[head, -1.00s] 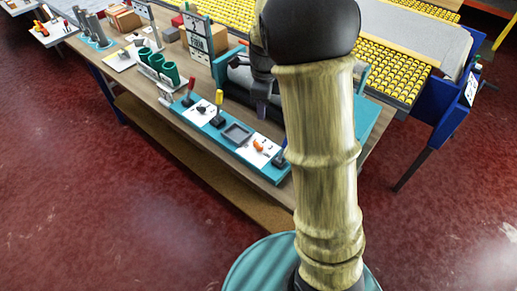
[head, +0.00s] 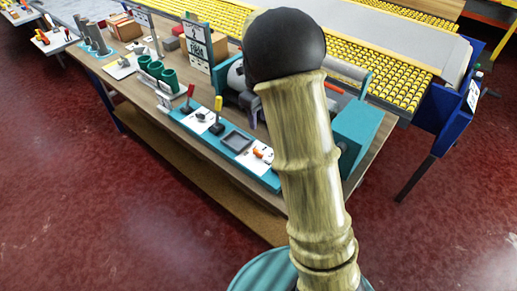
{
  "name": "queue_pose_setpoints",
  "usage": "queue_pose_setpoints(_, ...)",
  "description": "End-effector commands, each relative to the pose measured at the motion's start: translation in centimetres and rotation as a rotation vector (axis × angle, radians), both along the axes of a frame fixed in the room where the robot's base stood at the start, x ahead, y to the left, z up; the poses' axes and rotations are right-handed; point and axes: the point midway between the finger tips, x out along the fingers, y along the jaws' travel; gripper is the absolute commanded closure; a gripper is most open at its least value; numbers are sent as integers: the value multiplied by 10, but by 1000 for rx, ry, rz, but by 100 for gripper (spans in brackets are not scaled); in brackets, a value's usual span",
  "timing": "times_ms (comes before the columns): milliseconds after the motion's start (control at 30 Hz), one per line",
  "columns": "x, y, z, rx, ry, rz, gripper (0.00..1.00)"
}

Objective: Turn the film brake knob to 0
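A long teal panel (head: 185,120) lies along the front edge of the workbench. It carries a red-handled lever (head: 190,92), a small dark knob (head: 200,116), a yellow-handled lever (head: 218,104), a dark square tray (head: 236,141) and an orange-handled control (head: 262,153) on white plates. I cannot tell which control is the film brake knob, and no scale mark is readable. A teal machine with a grey roll (head: 236,76) stands behind the panel, partly hidden by my arm. My gripper cannot be made out; my arm covers that area.
The wooden workbench (head: 128,72) holds green cups (head: 167,79), a sign board (head: 197,45), grey cylinders and cardboard boxes. A teal box (head: 357,130) stands at its right end. A conveyor with yellow rollers (head: 405,88) runs behind. The red floor (head: 90,200) in front is clear.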

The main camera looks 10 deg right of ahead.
Motion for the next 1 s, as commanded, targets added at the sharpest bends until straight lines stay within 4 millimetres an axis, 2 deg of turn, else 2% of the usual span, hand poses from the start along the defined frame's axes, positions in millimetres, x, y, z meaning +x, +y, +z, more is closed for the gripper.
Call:
queue_pose_setpoints(100, 0, -1, -22, 0, 4, -1, 64)
queue_pose_setpoints(700, -1, 0, -126, 1, 3, -1, 64)
queue_pose_setpoints(833, -1, 0, -140, 1, 2, -1, 64)
queue_pose_setpoints(1000, 0, 0, -146, 1, -2, -1, 64)
